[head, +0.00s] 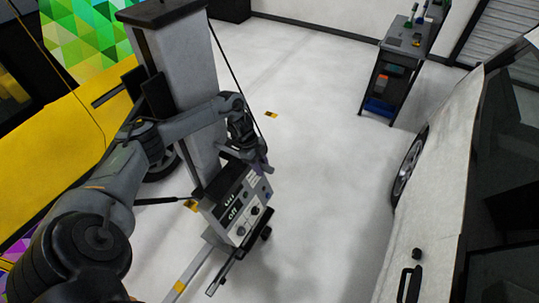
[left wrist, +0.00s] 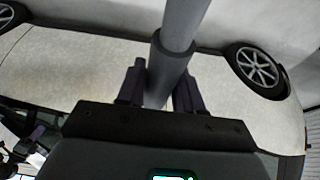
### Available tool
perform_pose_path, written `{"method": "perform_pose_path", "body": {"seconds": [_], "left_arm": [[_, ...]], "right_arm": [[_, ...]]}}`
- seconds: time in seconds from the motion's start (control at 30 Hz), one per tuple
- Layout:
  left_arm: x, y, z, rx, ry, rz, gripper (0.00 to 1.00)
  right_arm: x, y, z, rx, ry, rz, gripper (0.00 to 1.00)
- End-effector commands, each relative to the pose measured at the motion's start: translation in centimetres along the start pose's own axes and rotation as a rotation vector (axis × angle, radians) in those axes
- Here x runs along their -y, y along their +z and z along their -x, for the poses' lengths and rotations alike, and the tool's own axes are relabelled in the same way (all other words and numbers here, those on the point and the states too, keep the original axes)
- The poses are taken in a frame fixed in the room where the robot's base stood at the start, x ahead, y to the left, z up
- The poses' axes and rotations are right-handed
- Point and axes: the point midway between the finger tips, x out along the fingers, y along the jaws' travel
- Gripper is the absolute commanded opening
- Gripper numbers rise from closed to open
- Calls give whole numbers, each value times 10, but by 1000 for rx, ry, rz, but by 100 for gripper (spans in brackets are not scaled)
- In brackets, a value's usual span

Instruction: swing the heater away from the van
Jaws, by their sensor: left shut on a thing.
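The heater (head: 182,95) is a tall grey column on a wheeled base, with a control box (head: 240,208) low on its side. It stands beside the yellow vehicle (head: 60,145) at the left. My left gripper (head: 243,135) is at the near right side of the column, above the control box. In the left wrist view, its two dark fingers (left wrist: 160,85) are shut on a grey round bar (left wrist: 172,58) with a thicker sleeve. The far end of the bar is out of view. My right gripper is not in view.
A white vehicle (head: 440,190) stands along the right; its pale side (left wrist: 90,70) fills the left wrist view. A dark tool cart (head: 392,75) stands at the back right. The pale floor (head: 320,150) between the vehicles is clear, with small yellow markers.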

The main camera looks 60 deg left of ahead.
Motion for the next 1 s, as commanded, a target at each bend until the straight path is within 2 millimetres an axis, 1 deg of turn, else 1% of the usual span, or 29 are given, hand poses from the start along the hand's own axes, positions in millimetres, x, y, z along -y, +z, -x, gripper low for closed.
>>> {"method": "perform_pose_path", "body": {"seconds": [0.03, 0.4, 1.0], "left_arm": [[3, 1, -1, 1, -8, 1, 5], [9, 2, -2, 4, -14, 2, 5], [14, 0, -2, 0, -7, -1, 6]], "right_arm": [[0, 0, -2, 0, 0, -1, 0], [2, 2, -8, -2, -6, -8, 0], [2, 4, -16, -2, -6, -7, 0]]}}
